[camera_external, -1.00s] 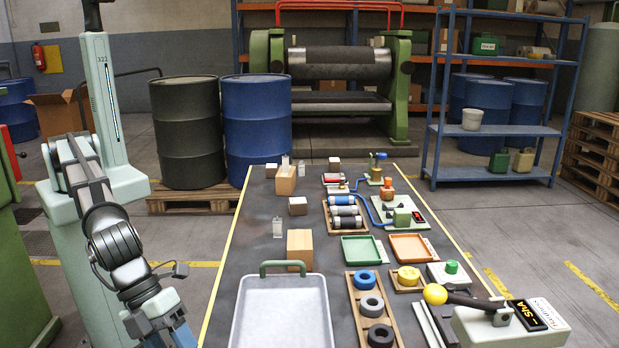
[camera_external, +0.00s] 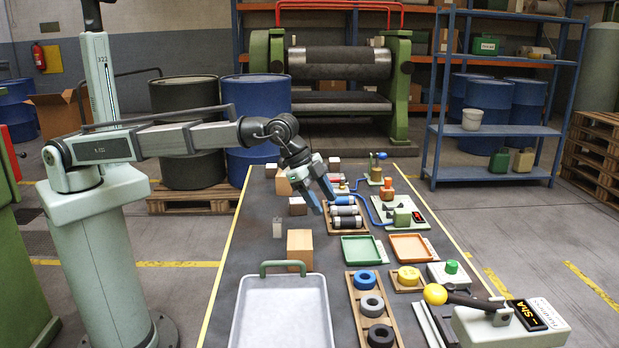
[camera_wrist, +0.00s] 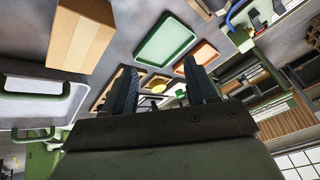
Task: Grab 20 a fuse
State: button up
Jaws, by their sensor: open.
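My gripper (camera_external: 320,196) is open and empty, its two blue fingers angled down over the table, just left of and beyond the cylinder rack in the picture. In the wrist view its fingers (camera_wrist: 160,68) stand apart with nothing between them. No fuse can be identified by a readable 20 A label. A wooden rack (camera_external: 364,229) holds blue, grey and black cylinders (camera_external: 346,222), partly behind my fingers. Small red, white and blue parts (camera_external: 338,183) lie beyond it. I cannot tell which of these are fuses.
Green (camera_external: 362,249) and orange (camera_external: 411,247) trays lie mid-table. A cardboard-coloured block (camera_external: 300,248) and a grey metal tray (camera_external: 240,318) are nearer at left. Coloured rings (camera_external: 371,305) sit on a rack. A yellow-knobbed lever (camera_external: 435,293) stands front right.

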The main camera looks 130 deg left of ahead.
jog(key=s+a+r+n+g+h, duration=0.15)
jog(key=s+a+n, duration=0.35)
jog(key=s+a, duration=1.35)
jog(key=s+a+r+n+g, duration=0.15)
jog(key=s+a+n, duration=0.25)
jog(key=s+a, duration=1.45)
jog(key=shift+g, duration=0.4)
jog(key=d+f, duration=0.1)
jog(key=f, duration=0.3)
jog(key=s+f, duration=0.1)
jog(key=f, duration=0.4)
jog(key=s+d+f, duration=0.1)
jog(key=f, duration=0.4)
jog(key=shift+s+d, duration=0.1)
jog(key=shift+d, duration=0.25)
grip_shut()
